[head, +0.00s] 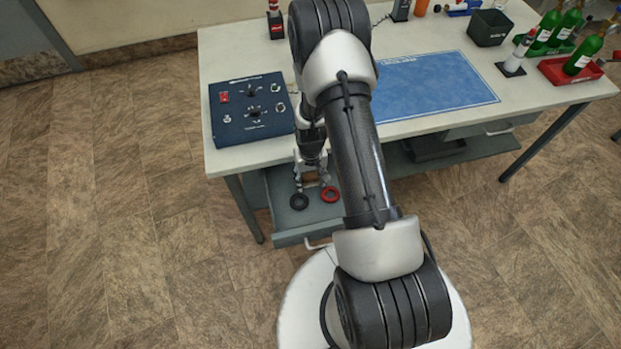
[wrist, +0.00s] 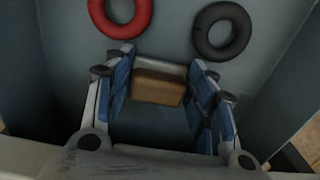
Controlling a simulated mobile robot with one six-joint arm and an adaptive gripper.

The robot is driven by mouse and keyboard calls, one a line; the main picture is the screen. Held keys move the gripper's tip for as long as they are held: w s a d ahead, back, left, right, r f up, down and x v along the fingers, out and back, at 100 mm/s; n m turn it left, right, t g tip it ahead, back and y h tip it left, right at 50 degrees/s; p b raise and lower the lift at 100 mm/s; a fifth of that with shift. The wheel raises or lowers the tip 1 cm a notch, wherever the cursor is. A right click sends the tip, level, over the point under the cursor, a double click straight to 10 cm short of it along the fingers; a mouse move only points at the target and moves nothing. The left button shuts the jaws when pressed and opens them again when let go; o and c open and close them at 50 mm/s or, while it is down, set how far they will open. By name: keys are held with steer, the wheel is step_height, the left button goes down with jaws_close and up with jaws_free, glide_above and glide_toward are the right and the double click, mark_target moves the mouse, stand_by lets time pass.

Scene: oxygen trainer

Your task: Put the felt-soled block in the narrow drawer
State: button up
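The felt-soled block (wrist: 158,88) shows in the wrist view as a small brown block. My gripper (wrist: 161,80) has blue pads on both sides of the block, and they appear to meet its side faces. The felt sole cannot be made out. In the head view my gripper (head: 313,183) points down into the pulled-out grey drawer (head: 290,236) under the left part of the table. Whether the block touches the drawer floor cannot be told.
A black ring (head: 299,201) and a red ring (head: 330,194) lie in the drawer, just beyond the block in the wrist view. Drawer walls stand close on both sides. Above are the table (head: 435,50), a blue control box (head: 250,108) and a blue mat (head: 430,85).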

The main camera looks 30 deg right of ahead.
steer(key=o, duration=0.4)
steer(key=shift+r, duration=0.1)
step_height(320, 180, up, 12)
steer(key=p, duration=0.4)
step_height(320, 180, up, 12)
steer(key=t, duration=0.1)
glide_above(310, 179)
steer(key=a, duration=0.2)
steer(key=s+a+r+n+t, duration=0.1)
steer(key=s+a+r+n, duration=0.2)
steer(key=r, duration=0.9)
steer(key=s+a+r+t, duration=0.1)
steer(key=s+a+r, duration=0.2)
steer(key=s+r, duration=0.2)
steer(key=s+a+r+t, duration=0.1)
steer(key=s+a+r, duration=0.3)
steer(key=s, duration=0.7)
step_height(310, 179, up, 2)
steer(key=shift+s+r+t, duration=0.25)
steer(key=shift+s+t, duration=0.05)
steer(key=shift+s, duration=0.05)
steer(key=shift+a, duration=0.1)
